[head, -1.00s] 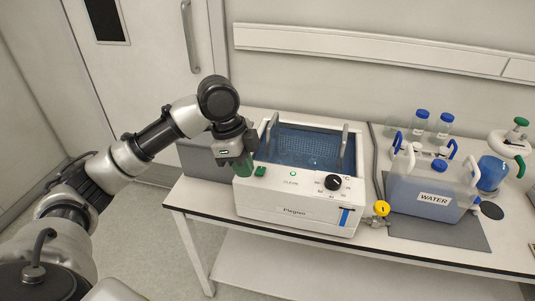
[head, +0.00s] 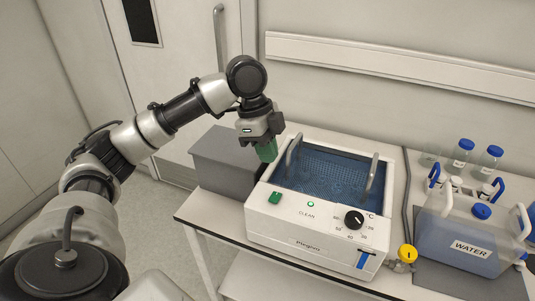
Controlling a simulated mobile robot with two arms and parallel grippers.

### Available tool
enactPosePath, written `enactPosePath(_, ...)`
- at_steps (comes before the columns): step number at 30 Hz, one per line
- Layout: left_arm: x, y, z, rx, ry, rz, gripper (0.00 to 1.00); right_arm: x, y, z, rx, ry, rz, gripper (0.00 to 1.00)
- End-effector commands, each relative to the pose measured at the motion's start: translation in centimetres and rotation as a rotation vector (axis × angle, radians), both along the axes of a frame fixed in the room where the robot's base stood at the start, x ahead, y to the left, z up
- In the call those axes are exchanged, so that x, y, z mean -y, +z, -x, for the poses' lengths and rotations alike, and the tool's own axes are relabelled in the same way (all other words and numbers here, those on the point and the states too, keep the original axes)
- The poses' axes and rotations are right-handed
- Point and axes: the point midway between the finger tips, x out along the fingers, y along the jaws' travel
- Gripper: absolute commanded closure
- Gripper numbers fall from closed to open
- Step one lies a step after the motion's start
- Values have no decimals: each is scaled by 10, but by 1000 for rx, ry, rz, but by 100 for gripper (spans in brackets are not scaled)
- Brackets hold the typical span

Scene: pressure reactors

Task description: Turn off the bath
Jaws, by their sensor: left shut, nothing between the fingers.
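The bath (head: 315,237) is a white box with a blue mesh basin (head: 325,173) on top. Its sloped front panel has a green rocker switch (head: 275,197) at the left, a lit green lamp (head: 311,204) above the word CLEAN, and a black dial (head: 354,219) at the right. My left gripper (head: 267,152) points down with its green fingers shut and empty. My right gripper is out of view.
A grey box (head: 226,162) stands left of the bath. A yellow valve (head: 407,254) is at its right front. A WATER container (head: 465,240) and several blue-capped bottles (head: 463,152) stand at the right. Two metal handles (head: 372,172) rise from the basin.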

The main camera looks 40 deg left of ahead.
Motion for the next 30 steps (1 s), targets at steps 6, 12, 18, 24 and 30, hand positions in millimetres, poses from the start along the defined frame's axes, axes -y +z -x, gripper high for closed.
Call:
enactPosePath(6,14,-47,0,-5,-2,-1,100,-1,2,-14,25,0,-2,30)
enactPosePath(12,21,-83,2,-4,1,0,100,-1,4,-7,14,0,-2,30)
enactPosePath(18,21,-103,4,0,0,0,100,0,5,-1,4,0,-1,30)
enactPosePath(24,21,-108,5,1,-1,-1,100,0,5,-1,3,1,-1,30)
enactPosePath(30,21,-108,5,1,0,-1,100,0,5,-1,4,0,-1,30)
